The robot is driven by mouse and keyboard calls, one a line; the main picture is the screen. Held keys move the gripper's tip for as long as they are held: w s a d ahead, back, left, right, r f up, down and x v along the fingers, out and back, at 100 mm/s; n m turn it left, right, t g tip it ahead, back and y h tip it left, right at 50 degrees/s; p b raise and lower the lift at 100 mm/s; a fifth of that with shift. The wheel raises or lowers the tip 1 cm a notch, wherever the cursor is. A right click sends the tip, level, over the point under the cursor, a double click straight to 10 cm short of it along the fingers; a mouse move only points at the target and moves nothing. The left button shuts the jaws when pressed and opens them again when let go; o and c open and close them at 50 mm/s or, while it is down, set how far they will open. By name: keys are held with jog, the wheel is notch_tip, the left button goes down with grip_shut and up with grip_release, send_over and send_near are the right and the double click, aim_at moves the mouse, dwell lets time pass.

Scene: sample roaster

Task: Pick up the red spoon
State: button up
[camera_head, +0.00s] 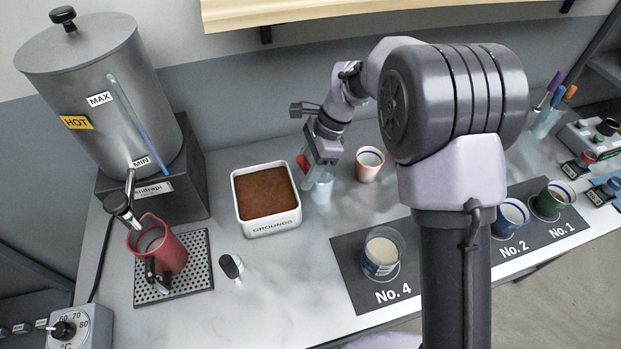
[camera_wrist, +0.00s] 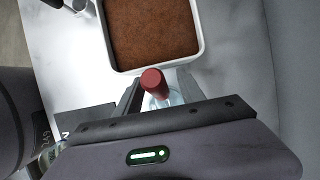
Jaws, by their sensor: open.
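The red spoon shows as a red end (camera_wrist: 152,80) in the wrist view, between the tips of my open gripper (camera_wrist: 158,90). It also shows as a small red patch (camera_head: 303,163) beside my gripper (camera_head: 312,176) in the head view. The rest of the spoon is hidden. A pale blue clear cup (camera_head: 322,188) stands right below the gripper, and part of it (camera_wrist: 172,98) shows behind the red end. The spoon seems to stand in this cup. I cannot tell whether the fingers touch the spoon.
A white grounds box (camera_head: 270,229) full of brown grounds stands close to the left of the cup. A white cup with a blue ring (camera_head: 369,164) is at the right. A red pitcher (camera_head: 166,250) stands under the hot-water urn (camera_head: 95,80). A shelf (camera_head: 330,8) hangs above.

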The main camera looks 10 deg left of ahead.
jog(key=shift+r, duration=0.15)
jog(key=shift+d, duration=0.1)
jog(key=shift+c, duration=0.9)
grip_shut()
